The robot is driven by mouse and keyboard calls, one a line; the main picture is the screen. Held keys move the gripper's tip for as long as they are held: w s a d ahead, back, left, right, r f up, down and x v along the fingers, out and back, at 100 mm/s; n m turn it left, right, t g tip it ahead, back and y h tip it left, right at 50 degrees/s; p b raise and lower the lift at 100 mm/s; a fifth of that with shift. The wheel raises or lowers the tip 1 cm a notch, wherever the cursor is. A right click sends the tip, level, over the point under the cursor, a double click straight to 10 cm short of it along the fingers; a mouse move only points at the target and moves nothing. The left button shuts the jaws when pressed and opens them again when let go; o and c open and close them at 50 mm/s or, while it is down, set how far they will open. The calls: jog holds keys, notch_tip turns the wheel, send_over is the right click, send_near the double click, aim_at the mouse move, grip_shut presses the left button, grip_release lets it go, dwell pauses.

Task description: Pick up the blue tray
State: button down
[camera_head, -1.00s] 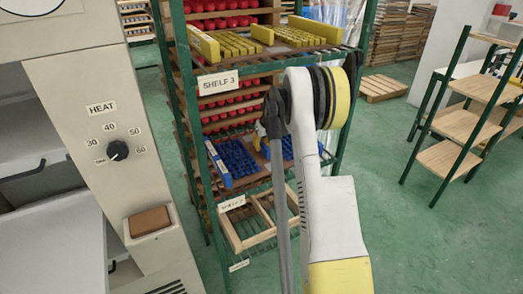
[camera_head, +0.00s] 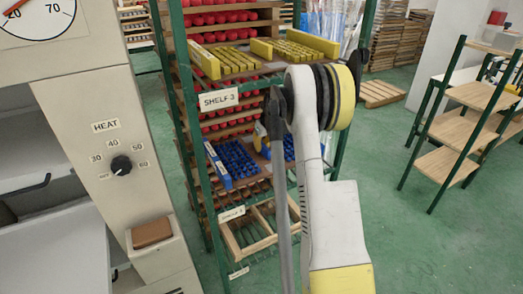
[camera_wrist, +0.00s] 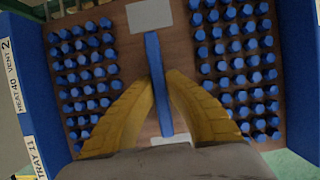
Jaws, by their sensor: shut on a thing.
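The blue tray (camera_head: 219,168) has blue side walls, a brown base and rows of blue pegs. In the head view it is in the green rack, between the Shelf 3 label and the label below, with a gap beneath it. My arm hides part of it. In the wrist view the tray (camera_wrist: 20,85) fills the picture, with labels on its left wall reading tray 11, heat 40 and vent 2. My gripper (camera_wrist: 160,82) has its yellow fingers shut on the tray's blue middle bar, one finger on each side.
A wooden frame (camera_head: 250,228) sits on the shelf below. Green rack posts (camera_head: 192,150) stand at the sides. The beige heat machine (camera_head: 110,100) is at left.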

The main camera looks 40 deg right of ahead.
jog(key=shift+r, duration=0.7)
jog(key=shift+s+r+p, duration=0.15)
jog(key=shift+s+p, duration=0.1)
jog(key=shift+p, duration=0.1)
jog(key=s+a+p, duration=0.2)
jog(key=s, duration=0.7)
jog(key=s+a+p, duration=0.2)
jog(key=s, duration=0.7)
jog(key=shift+s+a, duration=0.2)
jog(key=shift+a, duration=0.05)
